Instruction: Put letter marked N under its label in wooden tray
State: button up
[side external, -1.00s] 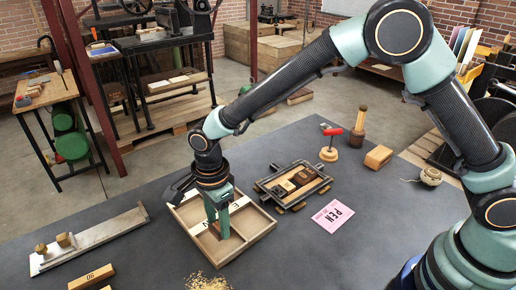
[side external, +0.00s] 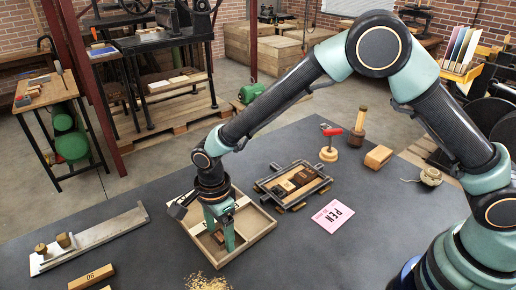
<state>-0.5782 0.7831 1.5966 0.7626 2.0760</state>
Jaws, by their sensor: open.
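The wooden tray (side external: 262,226) lies on the dark table, divided into compartments. White labels show on it, but my gripper and arm hide part of it and I cannot read an N. My gripper (side external: 222,246) points down into the tray's front left part, with its two green fingers apart. A small brown block (side external: 218,237) shows low between the fingers, inside the tray. It looks like a letter block, but its mark cannot be read and contact with the fingers cannot be told.
A dark frame (side external: 268,187) holding several wooden blocks lies right of the tray. A pink card (side external: 333,215) reading PEN lies beside it. A red-handled tool (side external: 329,143) stands behind. A metal stick (side external: 95,238) lies left; shavings (side external: 208,283) lie in front.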

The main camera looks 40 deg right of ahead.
aim_at(220, 236)
jog(key=shift+r, duration=0.1)
notch_tip(220, 236, up, 12)
jog(key=s+d+r+n+t, duration=0.2)
jog(key=d+r+n, duration=0.7)
jog(key=d, duration=0.5)
jog(key=s+d+r+n+t, duration=0.2)
jog(key=s+d+n+t, duration=0.1)
jog(key=s+d+n, duration=0.5)
jog(key=d, duration=0.3)
jog(key=shift+s+d+r+t, duration=0.2)
jog(key=shift+t, duration=0.1)
